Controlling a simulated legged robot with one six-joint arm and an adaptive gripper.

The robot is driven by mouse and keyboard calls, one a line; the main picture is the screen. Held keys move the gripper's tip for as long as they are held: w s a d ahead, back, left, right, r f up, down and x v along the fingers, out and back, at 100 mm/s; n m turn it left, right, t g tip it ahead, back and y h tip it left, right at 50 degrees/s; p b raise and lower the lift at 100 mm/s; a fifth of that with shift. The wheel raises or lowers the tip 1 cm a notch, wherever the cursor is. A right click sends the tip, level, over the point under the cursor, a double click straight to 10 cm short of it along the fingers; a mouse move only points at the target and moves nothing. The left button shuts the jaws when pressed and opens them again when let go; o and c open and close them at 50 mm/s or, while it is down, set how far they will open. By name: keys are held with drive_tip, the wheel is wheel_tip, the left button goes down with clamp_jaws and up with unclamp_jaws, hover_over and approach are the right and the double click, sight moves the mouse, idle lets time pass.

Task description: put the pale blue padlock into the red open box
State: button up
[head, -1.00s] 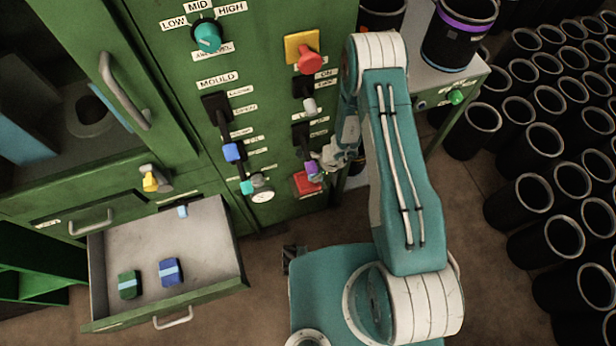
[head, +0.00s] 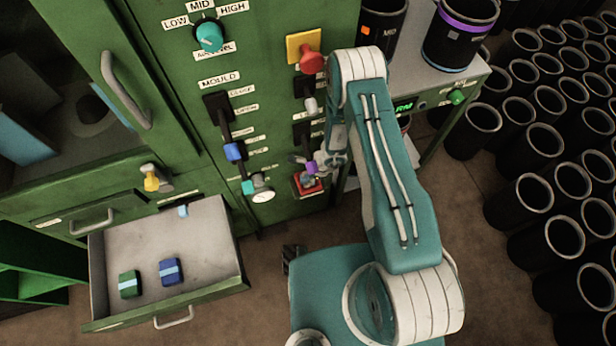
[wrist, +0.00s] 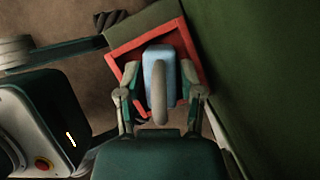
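The pale blue padlock (wrist: 154,72) is between the two fingers of my gripper (wrist: 160,80) in the wrist view. Its grey shackle points back toward the palm, and the fingertips appear to press its sides. Behind it is the red open box (wrist: 120,56), whose rim frames the padlock. I cannot tell how high the padlock is above the box floor. In the head view the red box (head: 308,187) sits low on the green cabinet front, with my gripper (head: 312,161) just above it. I cannot make out the padlock there.
The green cabinet wall (wrist: 262,70) rises close on the right in the wrist view. An open drawer (head: 215,262) holds a green and a blue block. A side table (head: 425,80) carries black sleeves.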

drive_tip(key=shift+d+r, duration=0.2)
drive_tip(key=shift+r, duration=0.3)
drive_tip(key=shift+s+d+r, duration=0.1)
drive_tip(key=shift+d+r, duration=0.8)
drive_tip(key=shift+r, duration=0.15)
drive_tip(key=s+d, duration=0.1)
drive_tip(key=d, duration=1)
drive_tip(key=shift+s, duration=0.15)
drive_tip(key=shift+f, duration=0.1)
